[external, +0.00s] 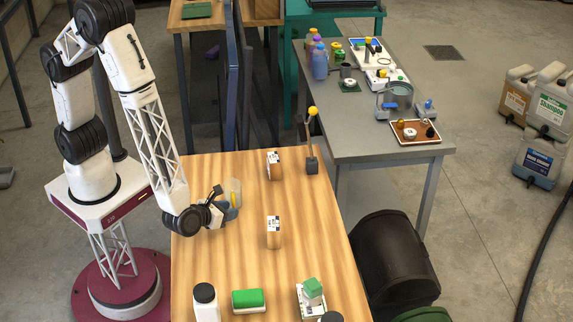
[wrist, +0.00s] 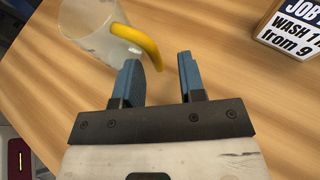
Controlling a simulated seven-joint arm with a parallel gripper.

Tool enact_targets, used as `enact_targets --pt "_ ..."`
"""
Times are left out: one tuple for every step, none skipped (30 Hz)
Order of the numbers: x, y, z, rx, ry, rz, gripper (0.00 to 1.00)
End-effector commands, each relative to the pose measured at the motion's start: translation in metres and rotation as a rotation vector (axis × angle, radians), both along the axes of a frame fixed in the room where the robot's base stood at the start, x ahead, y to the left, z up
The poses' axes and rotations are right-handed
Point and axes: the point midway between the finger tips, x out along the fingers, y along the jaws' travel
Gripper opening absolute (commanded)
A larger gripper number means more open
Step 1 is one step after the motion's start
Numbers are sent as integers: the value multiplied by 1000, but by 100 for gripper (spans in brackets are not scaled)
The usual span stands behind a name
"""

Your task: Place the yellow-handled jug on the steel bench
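The clear jug (external: 235,187) stands on the wooden table, close to my gripper (external: 226,208). In the wrist view the jug (wrist: 91,30) is at the upper left, with its curved yellow handle (wrist: 140,40) facing my fingers. My gripper (wrist: 161,85) is open, with a gap between its blue fingers. The handle's lower end shows near the left fingertip, in line with the gap; I cannot tell whether they touch.
The bench bears bottles, a steel pot (external: 398,95) and a tray (external: 416,140). A black bin (external: 392,255) stands below.

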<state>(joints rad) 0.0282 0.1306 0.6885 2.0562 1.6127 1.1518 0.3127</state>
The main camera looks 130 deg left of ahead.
Motion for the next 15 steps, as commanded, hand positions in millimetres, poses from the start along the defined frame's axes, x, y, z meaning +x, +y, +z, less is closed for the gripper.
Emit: enact_targets --pt "-1 -7 2 0 0 -2 37" --pt "-1 -10 4 0 0 -2 37" --pt "-2 -14 6 0 0 -2 37" --pt "-3 -17 7 0 0 -2 37" --pt "-3 -21 9 0 -1 -2 37" --pt "-4 -25 11 0 -1 -2 37" --pt "-5 -28 12 0 -2 -1 37" --pt "-5 -31 13 1 -2 -1 37" --pt "-6 -35 15 1 -2 -1 37" --pt "-6 -38 16 1 -2 -1 37" --pt "-7 -41 18 1 -2 -1 37" --pt "-8 -45 19 1 -2 -1 37" --pt "-8 -47 20 1 -2 -1 37" --pt "-9 -50 21 1 -1 -1 37" --pt "-9 -53 23 0 -1 -1 37"
